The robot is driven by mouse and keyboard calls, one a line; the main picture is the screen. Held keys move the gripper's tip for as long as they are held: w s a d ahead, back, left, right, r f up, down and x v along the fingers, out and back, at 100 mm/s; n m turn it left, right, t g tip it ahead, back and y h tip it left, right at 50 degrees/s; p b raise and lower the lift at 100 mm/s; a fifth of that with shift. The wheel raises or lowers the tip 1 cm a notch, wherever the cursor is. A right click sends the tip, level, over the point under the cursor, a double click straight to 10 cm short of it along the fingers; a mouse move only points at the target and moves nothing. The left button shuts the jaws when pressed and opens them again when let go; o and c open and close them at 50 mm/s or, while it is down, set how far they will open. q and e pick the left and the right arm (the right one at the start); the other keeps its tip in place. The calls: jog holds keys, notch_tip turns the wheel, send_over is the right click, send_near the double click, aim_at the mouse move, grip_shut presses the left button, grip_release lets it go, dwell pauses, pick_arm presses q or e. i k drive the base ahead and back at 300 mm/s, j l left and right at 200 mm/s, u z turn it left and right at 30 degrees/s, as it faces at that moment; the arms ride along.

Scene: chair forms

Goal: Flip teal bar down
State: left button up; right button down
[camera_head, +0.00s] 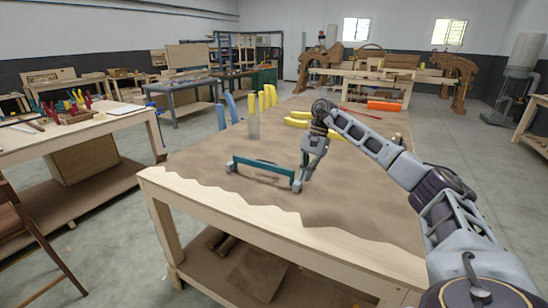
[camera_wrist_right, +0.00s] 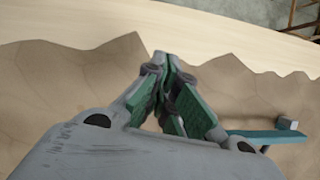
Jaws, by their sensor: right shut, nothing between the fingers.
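The teal bar (camera_head: 262,165) stands as a low arch on the brown sheet of the near workbench, with a grey piece at each end. Its span runs from left to right and sits above the surface. My right gripper (camera_head: 304,181) points down beside the bar's right end. It is shut with nothing between its fingers; I cannot tell whether it touches the bar. In the right wrist view the closed fingertips (camera_wrist_right: 166,58) meet at the centre, and part of the teal bar (camera_wrist_right: 262,136) shows to the right, partly hidden by my gripper. My left gripper is out of view.
The workbench (camera_head: 240,212) has a pale wavy front edge. Behind the bar stand blue pieces (camera_head: 231,108) and yellow upright pieces (camera_head: 267,97). Yellow curved pieces (camera_head: 297,122) and an orange block (camera_head: 384,105) lie further right. The sheet left of the bar is clear.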

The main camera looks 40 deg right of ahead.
aim_at(272, 167)
jog(key=i+l, duration=0.2)
jog(key=i, duration=0.15)
jog(key=i+l, duration=0.15)
jog(key=i, duration=0.2)
jog(key=i+l, duration=0.2)
jog(key=i, duration=0.15)
